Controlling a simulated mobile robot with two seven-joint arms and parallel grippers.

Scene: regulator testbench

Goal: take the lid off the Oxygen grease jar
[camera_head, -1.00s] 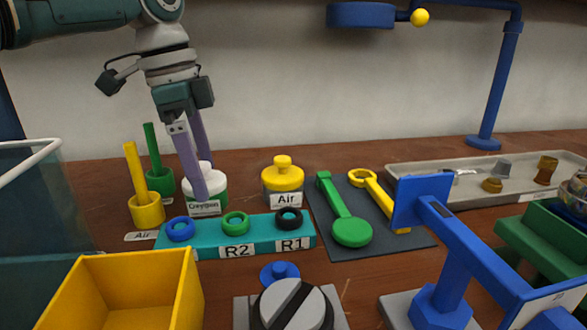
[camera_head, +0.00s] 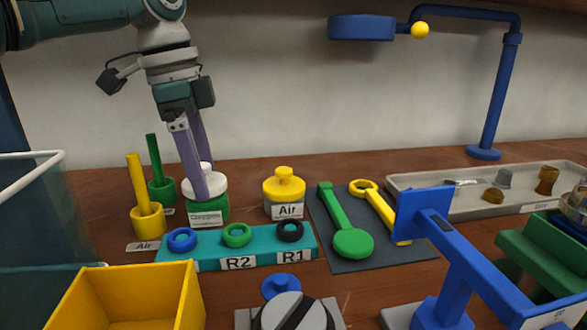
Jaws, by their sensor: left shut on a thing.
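The Oxygen grease jar (camera_head: 213,212) is green with a white label and stands upright at the back left of the table. Its white lid (camera_head: 215,184) is at the jar's mouth. My left gripper (camera_head: 203,188) reaches down from above and is shut on the lid, its purple fingers on either side of the lid's knob. The near finger hides part of the lid and knob. I cannot tell for sure whether there is a gap between lid and jar. My right gripper is not in view.
The yellow Air jar (camera_head: 284,188) stands to the right. Yellow (camera_head: 148,222) and green (camera_head: 161,188) brush-like holders stand close on the left. A teal block (camera_head: 208,246) with rings lies in front, and a yellow bin (camera_head: 130,298) is nearer. A dark mat (camera_head: 330,262) bears two tools.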

